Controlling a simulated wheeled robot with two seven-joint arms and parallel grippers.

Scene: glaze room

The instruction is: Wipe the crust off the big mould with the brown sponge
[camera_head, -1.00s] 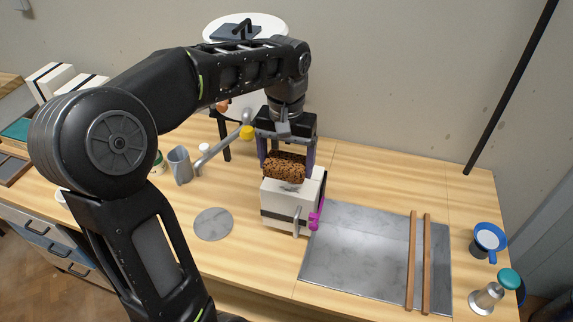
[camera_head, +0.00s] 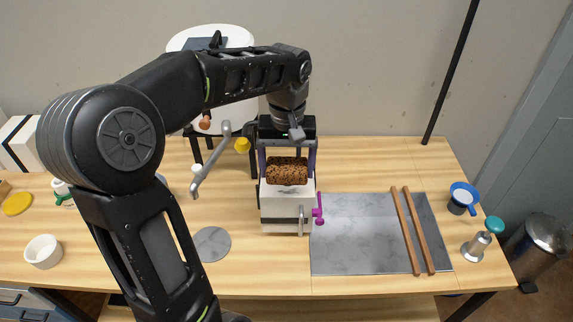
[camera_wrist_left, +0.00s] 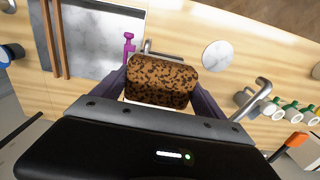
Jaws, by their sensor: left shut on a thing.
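My left gripper (camera_head: 287,165) is shut on the brown sponge (camera_head: 287,172), a dark-speckled block, with a finger on each side. The sponge is over the top of the big mould (camera_head: 275,209), a pale block with a dark band, a metal handle and a magenta clamp (camera_head: 318,211) on its right. Whether the sponge touches the mould is not clear. The sponge also fills the middle of the left wrist view (camera_wrist_left: 162,82) and hides most of the mould there. My right gripper is not in view.
A grey marble slab (camera_head: 350,240) with two wooden strips (camera_head: 408,230) lies right of the mould. A round grey disc (camera_head: 212,244) lies to its left. A blue-rimmed cup (camera_head: 463,197) and a teal-topped shaker (camera_head: 480,243) stand at the right edge.

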